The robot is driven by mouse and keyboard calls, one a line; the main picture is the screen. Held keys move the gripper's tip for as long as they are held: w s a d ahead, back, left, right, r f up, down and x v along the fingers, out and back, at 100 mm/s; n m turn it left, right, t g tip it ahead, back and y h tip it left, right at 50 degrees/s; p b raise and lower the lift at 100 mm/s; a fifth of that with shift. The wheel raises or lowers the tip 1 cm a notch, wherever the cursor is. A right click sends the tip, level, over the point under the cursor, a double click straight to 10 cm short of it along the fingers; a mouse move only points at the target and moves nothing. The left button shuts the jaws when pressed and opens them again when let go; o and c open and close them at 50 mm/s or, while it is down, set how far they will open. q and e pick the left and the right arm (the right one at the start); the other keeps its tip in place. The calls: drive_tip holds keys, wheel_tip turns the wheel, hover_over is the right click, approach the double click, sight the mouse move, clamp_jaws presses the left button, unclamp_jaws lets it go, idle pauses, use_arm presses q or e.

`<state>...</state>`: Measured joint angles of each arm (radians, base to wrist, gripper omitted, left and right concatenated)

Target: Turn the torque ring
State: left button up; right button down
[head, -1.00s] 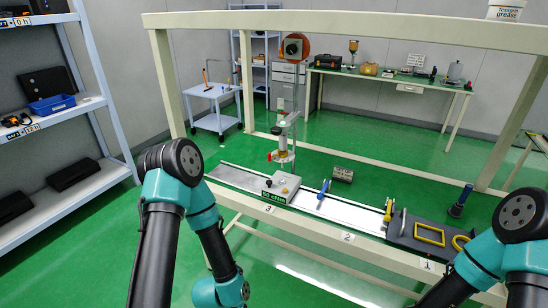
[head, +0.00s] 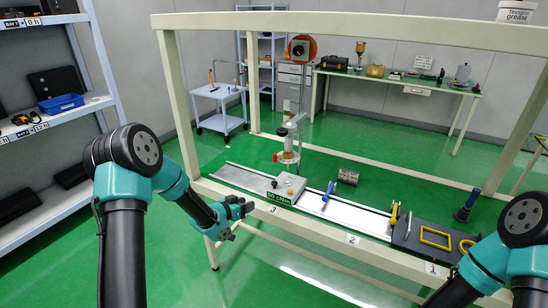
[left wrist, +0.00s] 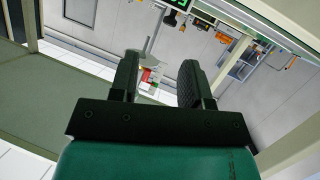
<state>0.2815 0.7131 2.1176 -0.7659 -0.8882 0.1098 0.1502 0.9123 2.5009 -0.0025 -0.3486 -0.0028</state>
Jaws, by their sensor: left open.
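The torque device (head: 288,157) stands upright on a thin pole at station 3 of the bench. It has a dark top, a clear middle part and red bits at its lower end. Which part is the torque ring is too small to tell. Its grey base box (head: 288,187) has a green readout (head: 279,199). My left gripper (head: 240,210) is in front of the bench's front rail, left of the readout, apart from the device. In the left wrist view its two fingers (left wrist: 158,80) are spread with nothing held; a small red and white part (left wrist: 150,77) shows between them, farther off. My right gripper is outside the frame.
The bench's front rail (head: 330,234) and left post (head: 176,105) stand near my left arm. A blue-handled tool (head: 328,191), yellow clamp (head: 394,213) and dark tray (head: 412,240) lie rightward along the bench. A metal cylinder (head: 347,176) lies behind. A shelf unit (head: 103,60) stands left.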

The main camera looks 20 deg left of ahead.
sight(275, 156)
use_arm(q)
drive_tip(key=w+a+r+m+t+h, duration=0.1)
drive_tip(key=w+r+m, duration=0.1)
drive_tip(key=r, duration=0.4)
drive_tip(key=w+a+r+m+t+h, duration=0.1)
drive_tip(key=a+r+h, duration=0.1)
drive_tip(key=r, duration=0.3)
drive_tip(key=shift+w+r+m, duration=0.35)
drive_tip(key=shift+w+m, duration=0.05)
drive_tip(key=x, duration=1.7)
drive_tip(key=shift+w+r, duration=0.1)
drive_tip(key=shift+w, duration=0.1)
clamp_jaws()
